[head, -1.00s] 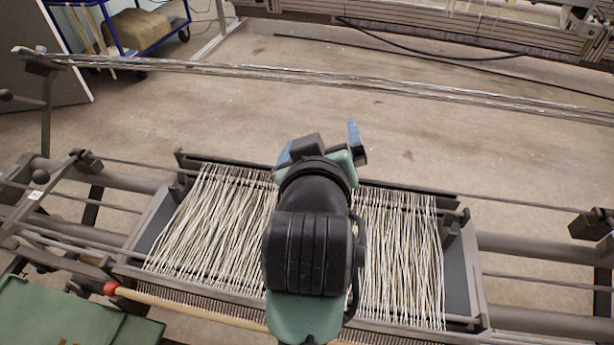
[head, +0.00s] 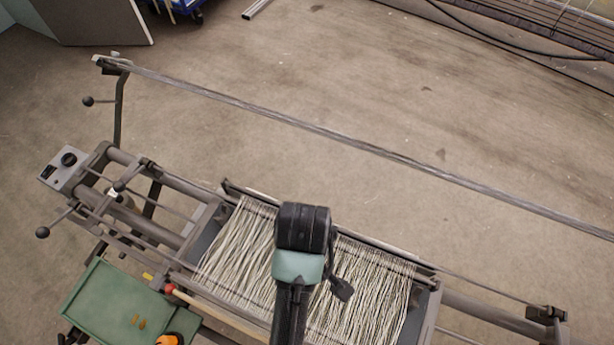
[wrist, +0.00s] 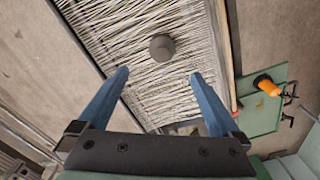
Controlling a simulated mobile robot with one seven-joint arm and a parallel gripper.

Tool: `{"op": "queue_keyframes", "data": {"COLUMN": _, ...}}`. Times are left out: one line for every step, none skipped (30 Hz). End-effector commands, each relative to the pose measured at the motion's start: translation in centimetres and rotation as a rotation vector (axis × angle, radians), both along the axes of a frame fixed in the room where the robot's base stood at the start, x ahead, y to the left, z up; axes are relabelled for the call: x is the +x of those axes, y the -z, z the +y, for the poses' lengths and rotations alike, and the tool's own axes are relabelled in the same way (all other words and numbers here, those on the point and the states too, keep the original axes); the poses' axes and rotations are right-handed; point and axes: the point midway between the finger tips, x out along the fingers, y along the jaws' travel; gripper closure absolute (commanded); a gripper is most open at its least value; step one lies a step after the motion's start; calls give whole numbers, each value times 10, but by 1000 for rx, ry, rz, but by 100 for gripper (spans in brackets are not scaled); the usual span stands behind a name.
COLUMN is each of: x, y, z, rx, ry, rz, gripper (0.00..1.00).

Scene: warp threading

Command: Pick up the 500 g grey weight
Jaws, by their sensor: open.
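The grey weight (wrist: 162,47) shows in the wrist view as a small dark grey round disc. It lies on the pale warp threads (wrist: 150,25) in the loom frame. My gripper (wrist: 160,75) is open and empty, its two blue fingers spread wide. In the picture the weight is just beyond the fingertips, roughly centred between them, and nothing touches it. How high the fingers are above it I cannot tell. In the head view my arm covers the middle of the threads (head: 235,240); the fingers are hidden there and I cannot make out the weight clearly.
A green tray (head: 105,295) stands at the loom's left front, with an orange-handled object (head: 172,340) on it. A red-tipped rod (head: 171,289) runs along the loom's front edge. A long metal bar (head: 330,134) spans behind the loom.

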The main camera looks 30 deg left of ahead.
Motion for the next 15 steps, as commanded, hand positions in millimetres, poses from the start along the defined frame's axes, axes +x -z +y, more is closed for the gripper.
{"op": "queue_keyframes", "data": {"x": -4, "y": -1, "z": -1, "rx": -4, "ry": -6, "rz": 14, "gripper": 0}}
{"op": "queue_keyframes", "data": {"x": -5, "y": 2, "z": -1, "rx": -6, "ry": -9, "rz": 19, "gripper": 0}}
{"op": "queue_keyframes", "data": {"x": -6, "y": 7, "z": -1, "rx": -7, "ry": -11, "rz": 23, "gripper": 0}}
{"op": "queue_keyframes", "data": {"x": -7, "y": 11, "z": -1, "rx": -8, "ry": -11, "rz": 26, "gripper": 0}}
{"op": "queue_keyframes", "data": {"x": -7, "y": 17, "z": -1, "rx": -9, "ry": -11, "rz": 26, "gripper": 0}}
{"op": "queue_keyframes", "data": {"x": -8, "y": 25, "z": -1, "rx": -8, "ry": -11, "rz": 27, "gripper": 0}}
{"op": "queue_keyframes", "data": {"x": -8, "y": 31, "z": -1, "rx": -8, "ry": -10, "rz": 26, "gripper": 0}}
{"op": "queue_keyframes", "data": {"x": -7, "y": 37, "z": -1, "rx": -8, "ry": -10, "rz": 25, "gripper": 0}}
{"op": "queue_keyframes", "data": {"x": -8, "y": 45, "z": -1, "rx": -8, "ry": -10, "rz": 25, "gripper": 0}}
{"op": "queue_keyframes", "data": {"x": -8, "y": 50, "z": -1, "rx": -7, "ry": -10, "rz": 24, "gripper": 0}}
{"op": "queue_keyframes", "data": {"x": -8, "y": 55, "z": -1, "rx": -7, "ry": -10, "rz": 24, "gripper": 0}}
{"op": "queue_keyframes", "data": {"x": -7, "y": 61, "z": 0, "rx": -7, "ry": -10, "rz": 22, "gripper": 0}}
{"op": "queue_keyframes", "data": {"x": -7, "y": 65, "z": 0, "rx": -7, "ry": -10, "rz": 22, "gripper": 0}}
{"op": "queue_keyframes", "data": {"x": -7, "y": 68, "z": 0, "rx": -7, "ry": -9, "rz": 21, "gripper": 0}}
{"op": "queue_keyframes", "data": {"x": -7, "y": 71, "z": 0, "rx": -7, "ry": -9, "rz": 21, "gripper": 0}}
